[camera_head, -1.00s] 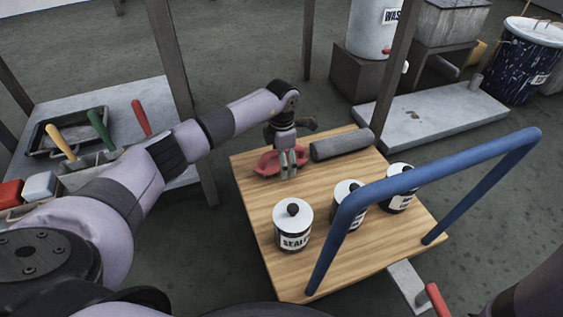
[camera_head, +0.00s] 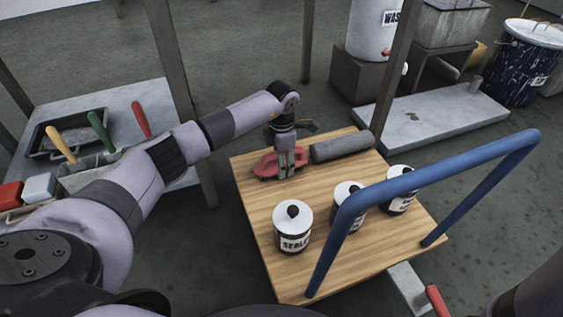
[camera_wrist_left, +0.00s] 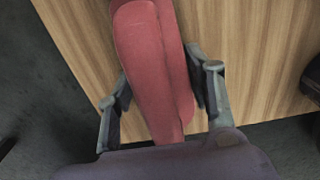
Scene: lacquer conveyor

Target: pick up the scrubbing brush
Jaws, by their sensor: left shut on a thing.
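The red scrubbing brush (camera_head: 266,165) lies on the wooden top of the cart (camera_head: 262,206), near its far left corner. It also shows in the left wrist view (camera_wrist_left: 150,62), running between the two fingers. My left gripper (camera_head: 284,174) points down over the brush and is shut on it, with one finger at each side. The left wrist view shows the same gripper (camera_wrist_left: 162,102) around the brush body. The brush's bristles are not visible. My right gripper is not in view.
A grey roller (camera_head: 341,146) lies right of the brush. Several white-lidded jars (camera_head: 293,226) stand along the cart. A blue handle rail (camera_head: 440,172) crosses the cart's right side. A side table (camera_head: 165,92) at left holds a tray and tools.

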